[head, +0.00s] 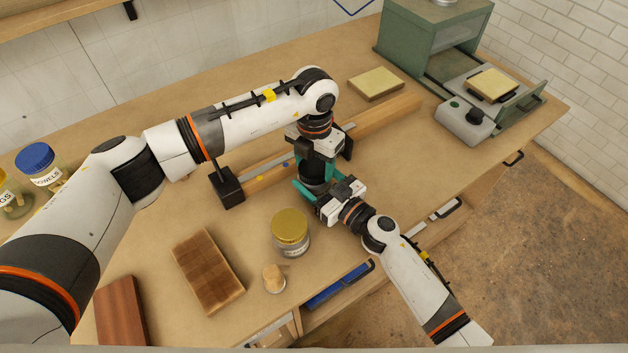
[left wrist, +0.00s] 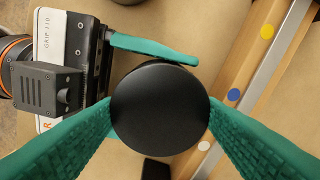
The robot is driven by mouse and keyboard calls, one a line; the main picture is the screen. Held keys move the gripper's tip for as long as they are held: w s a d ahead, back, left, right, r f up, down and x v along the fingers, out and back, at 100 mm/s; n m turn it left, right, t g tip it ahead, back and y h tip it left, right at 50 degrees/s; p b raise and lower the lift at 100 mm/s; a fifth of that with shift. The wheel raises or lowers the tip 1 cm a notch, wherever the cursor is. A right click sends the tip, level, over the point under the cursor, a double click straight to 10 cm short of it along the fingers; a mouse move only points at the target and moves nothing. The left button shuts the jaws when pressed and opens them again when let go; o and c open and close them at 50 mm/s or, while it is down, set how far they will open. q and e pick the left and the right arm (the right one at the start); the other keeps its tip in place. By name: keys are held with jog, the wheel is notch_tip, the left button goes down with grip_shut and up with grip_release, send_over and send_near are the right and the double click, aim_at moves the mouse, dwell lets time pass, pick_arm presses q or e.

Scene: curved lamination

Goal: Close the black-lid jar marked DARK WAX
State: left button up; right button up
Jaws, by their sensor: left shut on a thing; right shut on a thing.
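A jar with a round black lid (head: 313,172) stands on the bench, mostly hidden between my two grippers. Its lid (left wrist: 160,108) fills the middle of the left wrist view; no label shows. My left gripper (head: 317,160) comes down from above, its teal fingers shut on the lid from two sides. My right gripper (head: 318,192) reaches in from the front right and is shut on the jar's body, lower than the lid. One of its teal fingers shows in the left wrist view (left wrist: 152,48). Whether the lid sits fully down cannot be told.
A gold-lid jar (head: 290,228), a small wooden knob (head: 273,279) and a brown block (head: 207,270) stand in front. A clamp bar on a wooden rail (head: 270,174) runs just behind. A blue-lid jar (head: 38,163) is far left, a green press (head: 425,45) back right.

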pick_arm(q)
jog(key=o, duration=1.2)
notch_tip(320, 180, up, 12)
jog(key=shift+r, duration=0.1)
pick_arm(e)
jog(key=o, duration=2)
jog(key=shift+c, duration=0.2)
pick_arm(q)
jog(key=shift+f+b, duration=0.3)
jog(key=shift+f, duration=0.1)
pick_arm(e)
jog(key=v, duration=1.2)
